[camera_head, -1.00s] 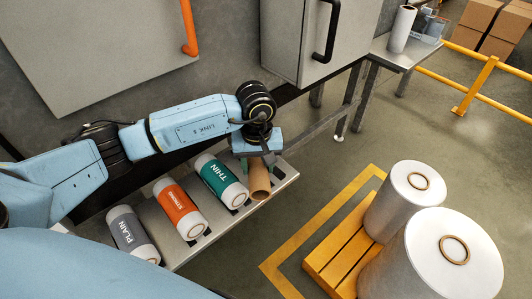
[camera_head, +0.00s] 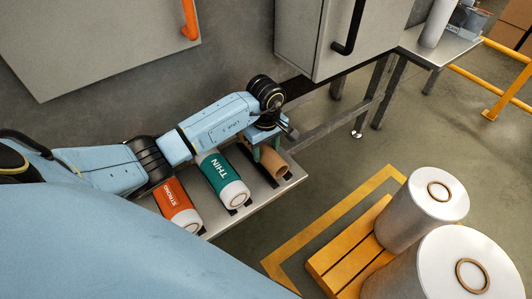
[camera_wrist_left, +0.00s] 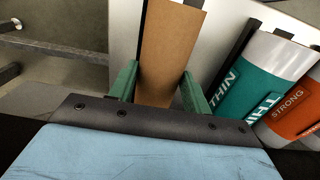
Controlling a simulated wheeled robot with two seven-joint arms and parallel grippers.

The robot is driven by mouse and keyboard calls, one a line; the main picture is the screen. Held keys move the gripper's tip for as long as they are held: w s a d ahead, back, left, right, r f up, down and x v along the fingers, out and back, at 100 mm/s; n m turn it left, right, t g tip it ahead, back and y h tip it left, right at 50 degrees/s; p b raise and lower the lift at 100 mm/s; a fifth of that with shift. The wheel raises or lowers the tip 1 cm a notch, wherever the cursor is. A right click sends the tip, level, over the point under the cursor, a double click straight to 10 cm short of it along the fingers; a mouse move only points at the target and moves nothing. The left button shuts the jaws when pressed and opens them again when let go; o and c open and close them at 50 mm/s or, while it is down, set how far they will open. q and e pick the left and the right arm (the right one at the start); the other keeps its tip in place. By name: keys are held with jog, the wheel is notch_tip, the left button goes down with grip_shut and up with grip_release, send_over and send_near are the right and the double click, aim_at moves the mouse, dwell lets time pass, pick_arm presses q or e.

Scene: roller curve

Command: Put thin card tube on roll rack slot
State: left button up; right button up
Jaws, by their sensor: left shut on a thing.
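The brown card tube (camera_head: 280,165) is at the right end of the roll rack (camera_head: 219,228). My left gripper (camera_head: 265,152) is shut on it from above; the green fingers are on both sides of it in the left wrist view (camera_wrist_left: 158,88). The tube lies along the slot direction, between black strips on the rack. I cannot tell whether it touches the rack. Left of it sits the teal THIN roll (camera_head: 222,179), with a gap between them. The orange STRONG roll (camera_head: 178,207) is farther left. My right gripper is not in view.
A grey cabinet (camera_head: 320,40) hangs behind the rack. A steel side table (camera_head: 440,47) with a white roll stands at the back right. Two large white rolls (camera_head: 435,190) stand on a yellow pallet (camera_head: 345,250). Grey floor is open between.

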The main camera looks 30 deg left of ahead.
aim_at(266, 148)
pick_arm(q)
jog(key=shift+f, duration=1)
jog(key=shift+f+b, duration=0.15)
jog(key=shift+b, duration=0.15)
jog(key=o, duration=0.8)
jog(key=shift+o, duration=1.4)
jog(key=shift+r+p, duration=0.3)
jog(key=shift+r, duration=0.1)
notch_tip(266, 148, up, 11)
jog(key=shift+w+f+p, duration=0.1)
jog(key=shift+f+p, duration=0.05)
jog(key=shift+p, duration=0.5)
jog(key=shift+r, duration=0.45)
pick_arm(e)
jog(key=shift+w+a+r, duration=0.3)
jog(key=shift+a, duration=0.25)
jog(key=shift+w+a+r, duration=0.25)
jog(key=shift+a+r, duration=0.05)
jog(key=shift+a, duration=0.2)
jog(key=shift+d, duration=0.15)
